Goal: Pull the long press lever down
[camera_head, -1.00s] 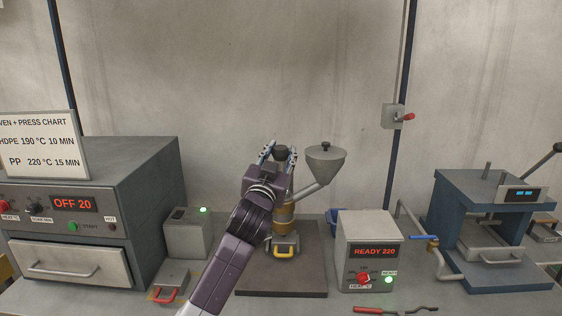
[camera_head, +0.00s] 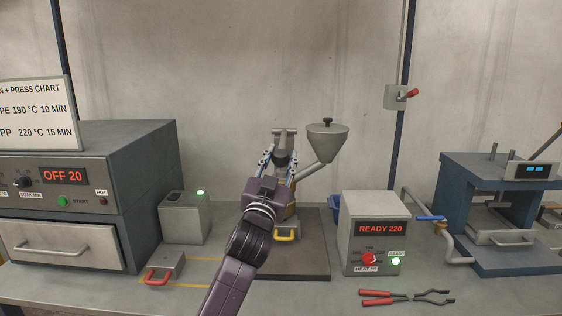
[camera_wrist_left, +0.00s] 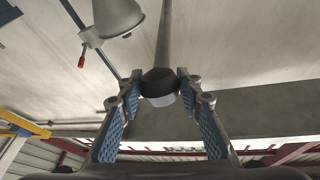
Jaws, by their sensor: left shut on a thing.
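The press (camera_head: 291,213) stands mid-bench with a grey hopper (camera_head: 328,142) at its right. A grey T-shaped top (camera_head: 285,132) shows just above my left gripper (camera_head: 279,160). In the left wrist view the long lever is a grey rod (camera_wrist_left: 164,35) ending in a black knob (camera_wrist_left: 159,82). My left gripper is shut on this knob, which sits between its blue-padded fingers. In the head view my gripper and arm hide the knob and part of the press. A yellow-handled block (camera_head: 287,234) sits low at the press. My right gripper is not in view.
A grey oven (camera_head: 90,190) stands left, near a small box with a green light (camera_head: 184,218) and a red-handled block (camera_head: 164,268). At right are a heater box (camera_head: 375,232), red-handled tongs (camera_head: 405,297) and a blue press frame (camera_head: 505,215).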

